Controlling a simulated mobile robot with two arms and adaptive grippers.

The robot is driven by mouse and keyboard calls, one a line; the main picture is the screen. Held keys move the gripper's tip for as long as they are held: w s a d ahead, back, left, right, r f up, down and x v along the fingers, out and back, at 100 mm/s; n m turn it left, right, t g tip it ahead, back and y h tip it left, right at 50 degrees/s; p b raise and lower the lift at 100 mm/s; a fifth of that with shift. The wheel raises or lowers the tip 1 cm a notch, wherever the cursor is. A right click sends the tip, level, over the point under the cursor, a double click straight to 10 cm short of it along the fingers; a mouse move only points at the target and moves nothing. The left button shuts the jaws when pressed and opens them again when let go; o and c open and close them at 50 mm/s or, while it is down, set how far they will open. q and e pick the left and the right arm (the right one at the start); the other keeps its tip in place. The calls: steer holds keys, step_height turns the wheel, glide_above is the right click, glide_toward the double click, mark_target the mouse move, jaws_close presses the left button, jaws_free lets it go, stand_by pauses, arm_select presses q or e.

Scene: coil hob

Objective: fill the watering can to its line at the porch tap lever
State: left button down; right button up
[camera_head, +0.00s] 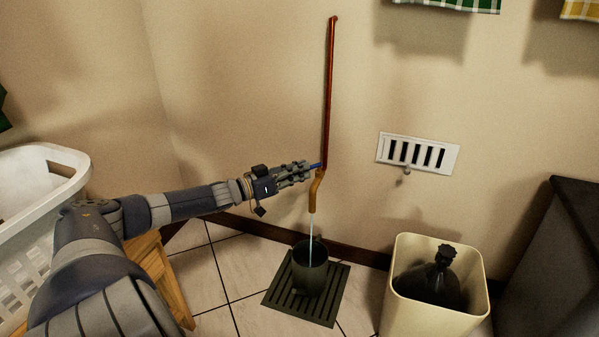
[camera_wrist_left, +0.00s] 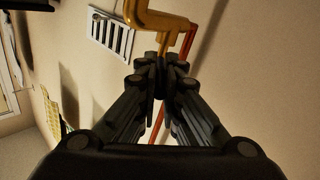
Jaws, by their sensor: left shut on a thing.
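The brass tap spout (camera_head: 316,193) hangs at the foot of a copper pipe (camera_head: 329,90) on the wall; it also shows in the left wrist view (camera_wrist_left: 150,20). A thin stream of water falls from it into the dark watering can (camera_head: 309,280), which stands upright on a slotted drain grate (camera_head: 330,312). The can's line and water level cannot be made out. The fingertips meet beside the tap in the left wrist view (camera_wrist_left: 160,68). My right gripper is not in view.
A cream bin (camera_head: 397,300) with a black bag (camera_head: 437,277) stands right of the grate. A white vent (camera_head: 417,153) is on the wall. A white laundry basket (camera_head: 40,215) and a wooden stool (camera_head: 158,268) are at left. A dark cabinet (camera_head: 560,260) is at right.

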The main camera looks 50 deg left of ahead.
arm_select(q)
steer(key=c, duration=1.7)
jaws_free()
steer(key=shift+d+f, duration=0.1)
steer(key=shift+f, duration=0.05)
steer(key=shift+o, duration=0.2)
steer(key=shift+s+f, duration=0.15)
steer(key=shift+s+a, duration=0.3)
steer(key=shift+s, duration=0.2)
steer(key=v, duration=0.6)
steer(key=shift+r, duration=0.3)
steer(key=shift+s+d, duration=0.1)
steer(key=shift+s, duration=0.2)
